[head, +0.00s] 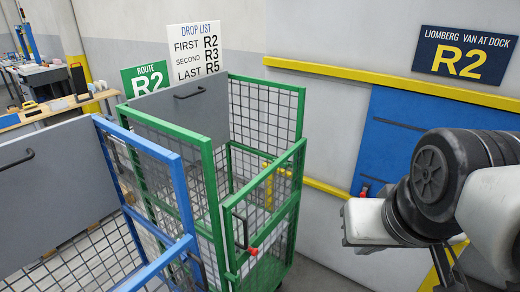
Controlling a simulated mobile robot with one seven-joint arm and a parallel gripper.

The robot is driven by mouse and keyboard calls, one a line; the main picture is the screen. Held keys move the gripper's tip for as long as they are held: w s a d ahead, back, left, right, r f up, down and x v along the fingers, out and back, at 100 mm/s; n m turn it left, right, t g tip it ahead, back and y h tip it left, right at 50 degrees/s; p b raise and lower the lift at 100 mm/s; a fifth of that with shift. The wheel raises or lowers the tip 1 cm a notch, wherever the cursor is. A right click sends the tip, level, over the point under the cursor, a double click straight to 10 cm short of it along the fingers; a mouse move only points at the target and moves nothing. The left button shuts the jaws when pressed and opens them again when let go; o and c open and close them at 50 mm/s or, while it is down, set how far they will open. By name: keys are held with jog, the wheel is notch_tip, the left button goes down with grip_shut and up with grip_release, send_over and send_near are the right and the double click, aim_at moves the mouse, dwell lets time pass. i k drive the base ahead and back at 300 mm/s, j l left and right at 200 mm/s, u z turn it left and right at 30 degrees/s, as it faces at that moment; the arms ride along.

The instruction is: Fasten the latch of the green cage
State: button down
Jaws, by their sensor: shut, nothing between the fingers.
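The green cage (207,150) stands in the middle of the head view, with mesh sides and a grey panel at its back left. Its green-framed front gate (265,178) has a dark handle (240,231). A red-tipped latch (253,251) sits low near the gate's left upright. I cannot tell whether the latch is engaged or the gate is fully closed. My gripper (352,238) is at the right, apart from the cage, shut and empty. Its fingertips are small and partly hidden by my wrist.
A blue cage (182,185) stands close at the left of the green one. A blue door panel (390,135) and yellow rail (400,83) are on the right wall. A drop list board (197,52) hangs behind. Workbenches (55,108) stand far left. Floor shows between cage and wall.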

aim_at(255, 252)
jog(key=k+j+u, duration=0.1)
jog(key=j+u, duration=0.25)
jog(key=u, duration=0.15)
jog(key=l+u, duration=0.35)
jog(key=l, duration=0.3)
jog(key=i, duration=0.05)
